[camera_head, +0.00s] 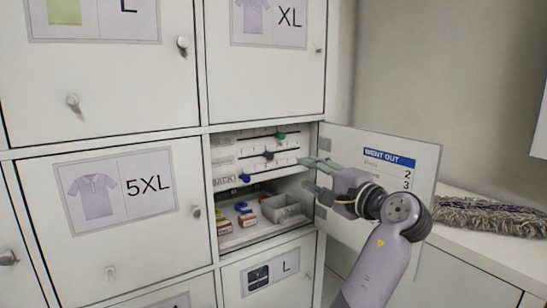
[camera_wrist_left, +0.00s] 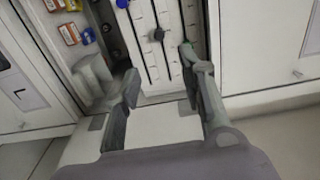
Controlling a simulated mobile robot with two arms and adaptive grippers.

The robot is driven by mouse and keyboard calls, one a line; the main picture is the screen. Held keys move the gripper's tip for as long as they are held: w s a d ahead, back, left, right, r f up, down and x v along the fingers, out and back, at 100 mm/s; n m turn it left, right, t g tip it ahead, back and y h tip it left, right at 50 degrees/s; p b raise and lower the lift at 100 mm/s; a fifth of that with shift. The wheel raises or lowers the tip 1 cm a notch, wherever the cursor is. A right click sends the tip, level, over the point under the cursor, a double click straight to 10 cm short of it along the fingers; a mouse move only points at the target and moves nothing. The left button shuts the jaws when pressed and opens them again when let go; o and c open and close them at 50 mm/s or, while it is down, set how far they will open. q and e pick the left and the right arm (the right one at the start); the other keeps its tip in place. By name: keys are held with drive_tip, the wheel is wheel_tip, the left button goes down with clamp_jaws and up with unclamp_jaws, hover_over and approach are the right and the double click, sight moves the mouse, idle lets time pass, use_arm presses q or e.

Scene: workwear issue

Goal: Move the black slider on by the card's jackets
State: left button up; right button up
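The black slider (camera_head: 268,155) sits on the middle track of a white slider panel (camera_head: 228,151) inside an open locker. It also shows in the left wrist view (camera_wrist_left: 157,35), between and beyond my fingers. A green slider (camera_head: 281,136) is on the track above and a blue slider (camera_head: 244,178) on the track below. The card (camera_head: 388,165) on the open door is headed "WENT OUT"; its jackets row is too small or hidden to read. My left gripper (camera_head: 311,175) is open and empty, in front of the locker opening, right of the black slider. My right gripper is out of view.
The open door (camera_head: 343,143) stands just behind and right of my left gripper. Below the panel are small coloured boxes (camera_head: 245,214) and a grey bin (camera_head: 283,209). Closed locker doors with knobs surround the opening. A mop head (camera_head: 488,215) lies on the counter at right.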

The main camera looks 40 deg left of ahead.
sight(272, 157)
use_arm(q)
drive_tip(key=p+x, duration=0.5)
drive_tip(key=x, duration=1)
drive_tip(key=shift+r, duration=0.1)
drive_tip(key=shift+w+a, duration=0.25)
drive_tip(key=shift+a, duration=0.15)
drive_tip(key=shift+c, duration=0.6)
clamp_jaws()
